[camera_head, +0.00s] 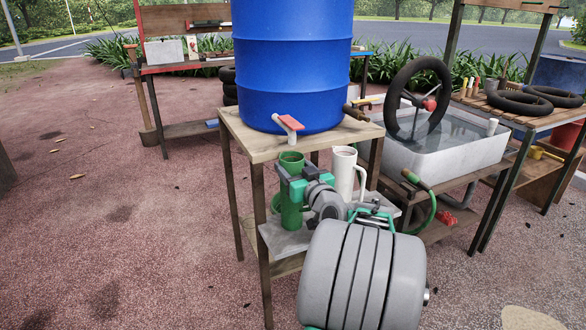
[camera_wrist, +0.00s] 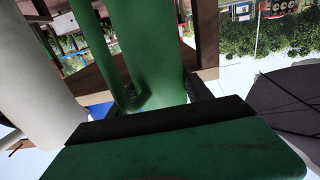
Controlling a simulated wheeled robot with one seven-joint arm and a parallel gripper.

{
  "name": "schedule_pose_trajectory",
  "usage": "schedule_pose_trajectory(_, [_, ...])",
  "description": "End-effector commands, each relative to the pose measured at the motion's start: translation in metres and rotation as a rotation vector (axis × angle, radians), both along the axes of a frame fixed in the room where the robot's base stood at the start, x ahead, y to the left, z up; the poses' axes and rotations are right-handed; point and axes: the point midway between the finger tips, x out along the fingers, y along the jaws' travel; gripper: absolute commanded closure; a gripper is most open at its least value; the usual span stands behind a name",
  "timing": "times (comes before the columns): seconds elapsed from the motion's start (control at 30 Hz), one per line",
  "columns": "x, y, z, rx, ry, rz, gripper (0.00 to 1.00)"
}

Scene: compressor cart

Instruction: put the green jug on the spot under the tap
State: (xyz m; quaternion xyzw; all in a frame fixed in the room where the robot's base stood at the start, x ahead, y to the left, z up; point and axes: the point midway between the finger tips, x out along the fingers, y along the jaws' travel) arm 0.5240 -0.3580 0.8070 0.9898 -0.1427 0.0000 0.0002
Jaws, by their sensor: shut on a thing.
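The green jug (camera_head: 291,216) is upright below the red-handled tap (camera_head: 288,123) of the blue barrel, with its open rim just under the table edge. My gripper (camera_head: 298,188) is shut on the jug from its right side. In the wrist view the jug (camera_wrist: 150,50) fills the middle, close against the dark gripper pad. The jug's base is at the grey shelf (camera_head: 284,241); I cannot tell whether it touches. The spot under the tap is not visible as a mark; the jug or my arm may cover it.
A white jug (camera_head: 343,172) stands close to the right of my gripper; it also shows in the wrist view (camera_wrist: 35,60). The blue barrel (camera_head: 293,65) rests on the wooden table (camera_head: 252,140). A water basin (camera_head: 460,152) with a tyre is at right. The ground at left is open.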

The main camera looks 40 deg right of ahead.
Motion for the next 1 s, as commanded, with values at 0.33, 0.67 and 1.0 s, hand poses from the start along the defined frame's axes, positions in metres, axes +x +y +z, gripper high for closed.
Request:
schedule_pose_trajectory(0.33, [0.0,0.0,-0.001,0.0,0.0,0.0,0.2])
schedule_pose_trajectory(0.67, [-0.01,0.001,0.003,0.001,0.001,-0.003,0.2])
schedule_pose_trajectory(1.0, [-0.091,0.025,0.004,0.0,0.0,-0.006,0.2])
